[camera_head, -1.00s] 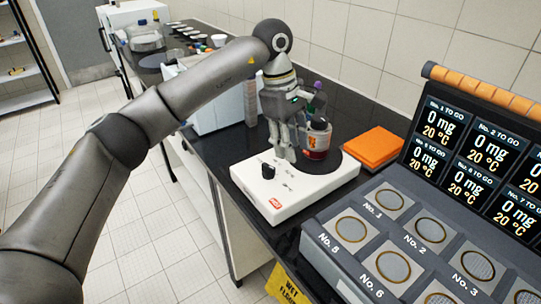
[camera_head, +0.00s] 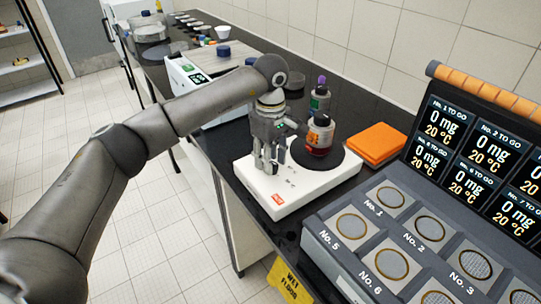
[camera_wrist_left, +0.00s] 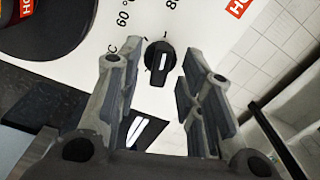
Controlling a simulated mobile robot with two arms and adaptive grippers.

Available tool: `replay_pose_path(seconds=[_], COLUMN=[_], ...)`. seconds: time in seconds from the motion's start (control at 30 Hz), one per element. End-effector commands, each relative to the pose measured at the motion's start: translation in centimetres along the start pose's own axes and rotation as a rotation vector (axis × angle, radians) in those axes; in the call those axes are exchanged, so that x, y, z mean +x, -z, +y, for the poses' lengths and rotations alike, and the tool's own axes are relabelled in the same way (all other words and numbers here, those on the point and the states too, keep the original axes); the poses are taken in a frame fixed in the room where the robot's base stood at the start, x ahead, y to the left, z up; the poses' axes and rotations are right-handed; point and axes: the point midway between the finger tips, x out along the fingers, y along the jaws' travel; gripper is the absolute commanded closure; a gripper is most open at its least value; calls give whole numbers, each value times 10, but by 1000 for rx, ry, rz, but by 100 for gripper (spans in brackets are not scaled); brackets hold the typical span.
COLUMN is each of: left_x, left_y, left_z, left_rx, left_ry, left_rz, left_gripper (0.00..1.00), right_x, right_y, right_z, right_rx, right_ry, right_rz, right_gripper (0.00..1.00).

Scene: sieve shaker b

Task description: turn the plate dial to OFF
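The white hotplate (camera_head: 311,185) stands on the dark bench with a round black top. My left gripper (camera_head: 267,167) is low over the plate's front left corner, pointing down, and hides the dial in the head view. In the left wrist view the black dial (camera_wrist_left: 160,60) has a white pointer mark, with printed temperature figures around it. The open fingers of my left gripper (camera_wrist_left: 156,72) lie on either side of the dial in that picture, with visible gaps. Contact cannot be told. My right gripper is not in view.
A dark bottle with a purple cap (camera_head: 320,97) stands behind the plate. An orange block (camera_head: 377,144) lies to its right. A grey numbered sieve rack (camera_head: 352,232) and display panel (camera_head: 474,150) fill the right. A white instrument (camera_head: 185,77) stands behind my arm.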

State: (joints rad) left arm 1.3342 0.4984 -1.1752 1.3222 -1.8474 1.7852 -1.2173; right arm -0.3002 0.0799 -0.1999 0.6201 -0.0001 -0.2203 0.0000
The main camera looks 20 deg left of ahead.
Motion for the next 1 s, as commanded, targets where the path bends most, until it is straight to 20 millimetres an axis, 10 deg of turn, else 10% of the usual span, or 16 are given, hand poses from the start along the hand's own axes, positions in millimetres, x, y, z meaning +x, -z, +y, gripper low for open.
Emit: replay_pose_path(seconds=[0.27,0.57,1.0], left_x=[2,2,3], left_y=[0,0,0], left_z=[0,0,0], left_rx=[0,0,-62], left_ry=[0,0,-1], left_rz=[0,0,-1], left_gripper=[65,100,100], right_x=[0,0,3], right_y=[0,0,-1], right_z=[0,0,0], right_rx=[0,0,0], right_ry=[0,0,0], right_rz=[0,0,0], right_gripper=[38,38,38])
